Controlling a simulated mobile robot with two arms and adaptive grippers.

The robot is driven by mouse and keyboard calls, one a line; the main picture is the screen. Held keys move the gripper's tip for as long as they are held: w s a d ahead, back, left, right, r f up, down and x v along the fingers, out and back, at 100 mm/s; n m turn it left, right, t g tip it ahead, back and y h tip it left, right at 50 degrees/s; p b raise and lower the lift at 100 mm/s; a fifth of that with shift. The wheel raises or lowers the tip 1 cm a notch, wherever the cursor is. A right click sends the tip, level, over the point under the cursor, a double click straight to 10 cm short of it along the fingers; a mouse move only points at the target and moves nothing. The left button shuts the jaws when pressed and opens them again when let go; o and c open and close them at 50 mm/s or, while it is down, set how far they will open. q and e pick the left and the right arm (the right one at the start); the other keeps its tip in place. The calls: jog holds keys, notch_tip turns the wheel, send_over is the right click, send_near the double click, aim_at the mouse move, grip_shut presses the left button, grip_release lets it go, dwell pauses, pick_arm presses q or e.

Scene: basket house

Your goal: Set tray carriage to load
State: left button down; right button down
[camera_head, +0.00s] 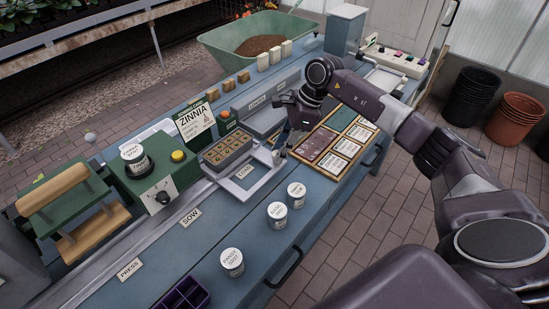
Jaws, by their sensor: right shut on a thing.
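The tray carriage (262,172) is a pale grey plate on the bench rail, beside the LOAD label (244,171). A brown seed tray (227,150) with rows of cells lies at its left end. A small pale upright handle (276,157) stands at the carriage's right end. My right gripper (281,146) reaches down from the upper right and is shut at this handle. Its fingertips are small and dark, so the exact contact is hard to see. My left gripper is not in view.
The SOW (191,217) and PRESS (130,270) labels lie farther left along the rail. A green sowing machine (150,178) and roller press (75,205) stand behind it. Several white jars (277,214) stand in front. Seed packets (340,148) lie right of my gripper.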

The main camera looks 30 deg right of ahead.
jog(key=shift+w+d+r, duration=0.15)
jog(key=shift+d, duration=0.1)
jog(key=c, duration=1.9)
grip_release()
jog(key=shift+c, duration=0.2)
jog(key=shift+o, duration=1.4)
jog(key=v, duration=1.2)
